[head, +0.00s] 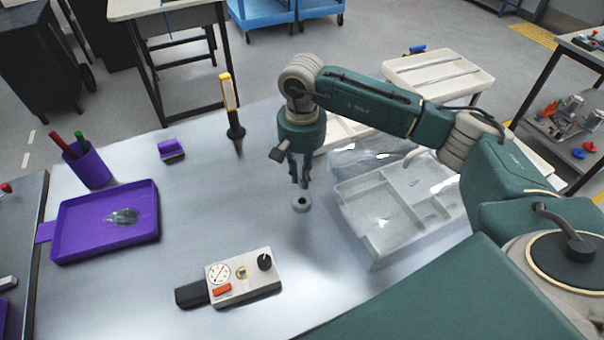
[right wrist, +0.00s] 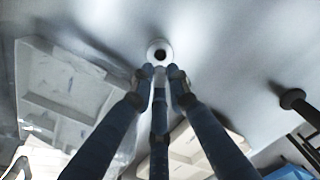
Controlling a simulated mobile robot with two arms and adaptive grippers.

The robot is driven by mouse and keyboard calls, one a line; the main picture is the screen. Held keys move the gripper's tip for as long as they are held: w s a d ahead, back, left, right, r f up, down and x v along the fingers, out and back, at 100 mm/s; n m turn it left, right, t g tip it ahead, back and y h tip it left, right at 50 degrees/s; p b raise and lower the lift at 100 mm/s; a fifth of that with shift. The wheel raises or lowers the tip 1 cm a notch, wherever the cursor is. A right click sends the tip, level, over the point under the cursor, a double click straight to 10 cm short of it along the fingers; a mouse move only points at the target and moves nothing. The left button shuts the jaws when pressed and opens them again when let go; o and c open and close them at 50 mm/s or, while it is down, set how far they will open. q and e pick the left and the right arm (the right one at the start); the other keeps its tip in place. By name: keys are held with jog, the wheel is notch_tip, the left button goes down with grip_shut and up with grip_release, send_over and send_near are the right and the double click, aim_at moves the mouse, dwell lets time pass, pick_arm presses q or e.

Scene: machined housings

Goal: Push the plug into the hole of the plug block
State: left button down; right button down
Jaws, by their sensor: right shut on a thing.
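A small grey round block with a dark hole (head: 301,203), which I take to be the plug block, stands on the metal table. It also shows in the right wrist view (right wrist: 159,45), just beyond my fingertips. My right gripper (head: 300,180) points down over the block, its fingers drawn together. In the right wrist view the fingertips (right wrist: 160,73) meet close to the hole. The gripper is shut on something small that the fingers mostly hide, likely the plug. I cannot tell whether it touches the block. My left gripper is not in view.
A clear compartment tray (head: 385,222) lies right of the block. A device with a dial and black knob (head: 243,277) lies in front. A purple tray (head: 85,243), a purple pen cup (head: 90,168) and an upright yellow-black tool (head: 235,132) stand left. The table between is clear.

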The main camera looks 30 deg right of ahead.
aim_at(302, 194)
jog(key=shift+f+b, duration=3)
jog(key=shift+f, duration=0.5)
jog(key=shift+f+b, duration=0.4)
jog(key=shift+b, duration=0.15)
jog(key=c, duration=1.6)
grip_release()
jog(key=shift+r, duration=0.1)
